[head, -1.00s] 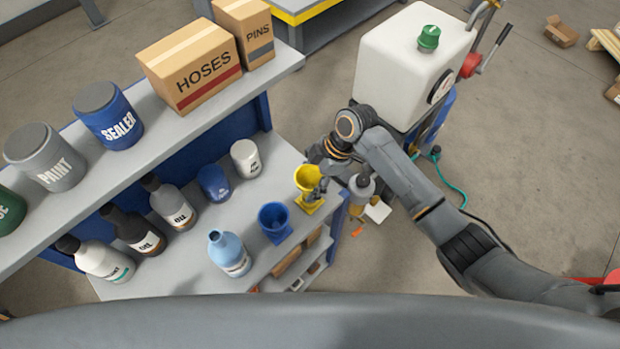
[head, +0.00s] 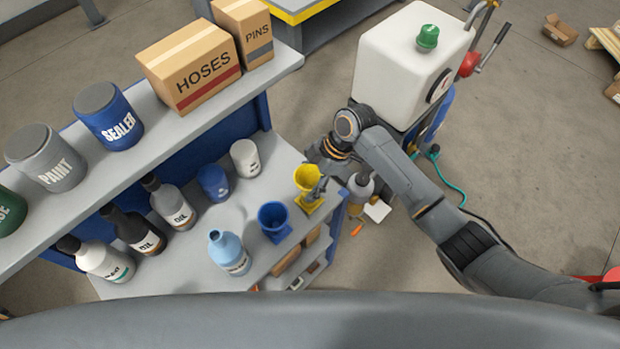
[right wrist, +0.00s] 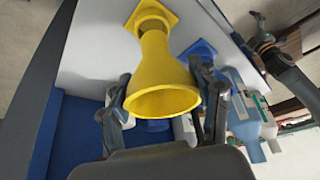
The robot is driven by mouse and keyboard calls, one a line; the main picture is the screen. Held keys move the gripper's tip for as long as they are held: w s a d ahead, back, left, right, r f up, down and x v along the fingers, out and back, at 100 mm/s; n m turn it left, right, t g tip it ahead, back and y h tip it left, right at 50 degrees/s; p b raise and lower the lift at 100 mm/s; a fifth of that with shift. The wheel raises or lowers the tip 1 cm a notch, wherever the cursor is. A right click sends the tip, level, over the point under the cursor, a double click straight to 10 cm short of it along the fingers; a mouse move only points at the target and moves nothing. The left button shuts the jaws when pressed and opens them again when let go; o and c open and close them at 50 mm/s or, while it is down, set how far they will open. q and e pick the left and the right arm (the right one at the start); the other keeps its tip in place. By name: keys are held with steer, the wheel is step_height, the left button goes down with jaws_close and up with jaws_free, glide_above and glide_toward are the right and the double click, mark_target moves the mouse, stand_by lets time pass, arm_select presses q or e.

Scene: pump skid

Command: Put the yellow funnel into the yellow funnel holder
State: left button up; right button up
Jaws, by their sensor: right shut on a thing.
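The yellow funnel (head: 308,177) is upright, wide mouth up, over the yellow funnel holder (head: 312,205) at the right edge of the grey workbench. In the right wrist view the funnel (right wrist: 165,75) points its narrow end at the ring of the holder (right wrist: 165,13). I cannot tell how deep the spout sits in the ring. My right gripper (head: 318,182) is shut on the funnel, with its fingers (right wrist: 165,100) on either side of the cone. The arm partly hides the gripper in the head view. My left gripper is not in view.
A blue funnel (head: 273,216) stands in a blue holder beside the yellow one. A light blue bottle (head: 229,253), a blue cup (head: 213,183) and a white cup (head: 245,158) are on the bench. A shelf (head: 203,118) with boxes overhangs the back.

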steer(key=shift+f+b, duration=1.1)
steer(key=shift+f, duration=0.6)
steer(key=o, duration=1.4)
steer(key=shift+c, duration=0.2)
steer(key=v, duration=1.2)
